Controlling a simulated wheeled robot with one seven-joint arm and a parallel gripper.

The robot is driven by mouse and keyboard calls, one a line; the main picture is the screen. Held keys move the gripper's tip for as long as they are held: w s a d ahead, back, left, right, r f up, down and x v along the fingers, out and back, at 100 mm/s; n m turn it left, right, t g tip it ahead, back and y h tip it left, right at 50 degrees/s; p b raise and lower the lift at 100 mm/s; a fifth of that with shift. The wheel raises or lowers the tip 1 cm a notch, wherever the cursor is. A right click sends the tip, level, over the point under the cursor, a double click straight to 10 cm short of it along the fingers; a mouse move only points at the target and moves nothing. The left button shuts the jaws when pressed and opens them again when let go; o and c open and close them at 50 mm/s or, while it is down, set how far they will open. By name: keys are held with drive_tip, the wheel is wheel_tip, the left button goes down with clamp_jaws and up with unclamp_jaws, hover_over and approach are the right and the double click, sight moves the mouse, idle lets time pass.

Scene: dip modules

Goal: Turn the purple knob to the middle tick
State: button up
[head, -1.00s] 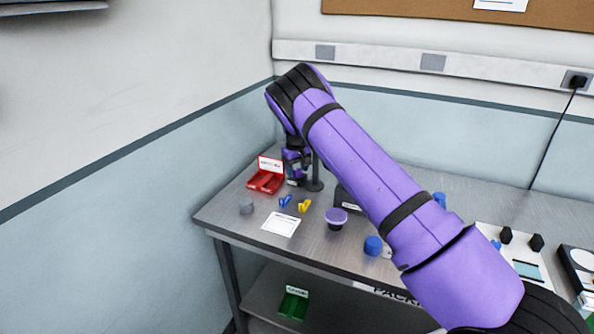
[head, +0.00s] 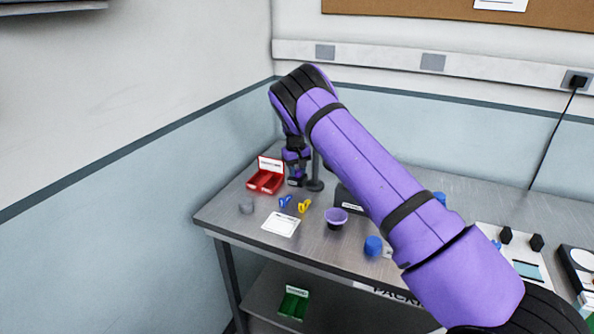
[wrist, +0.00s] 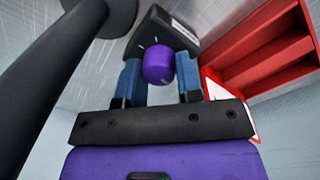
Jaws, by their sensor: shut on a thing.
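The purple knob (wrist: 158,68) sits on a small black box (wrist: 150,24) with white tick marks (wrist: 142,46) on its face. In the wrist view my gripper (wrist: 159,62) has its blue fingers on either side of the knob, shut on it. I cannot make out a pointer on the knob or which tick it faces. In the head view my gripper (head: 295,181) is low over the table, right beside the red bin; the knob is hidden there.
A red bin (head: 265,183) stands close to the gripper; it also shows in the wrist view (wrist: 262,52). A dark post (head: 316,172) stands on its other side.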

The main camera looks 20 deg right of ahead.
drive_tip(key=shift+m, duration=0.7)
drive_tip(key=o, duration=0.9)
drive_tip(key=shift+o, duration=0.2)
drive_tip(key=shift+r, duration=0.15)
wheel_tip(320, 180, up, 10)
drive_tip(key=shift+a+r, duration=0.25)
drive_tip(key=shift+a, duration=0.05)
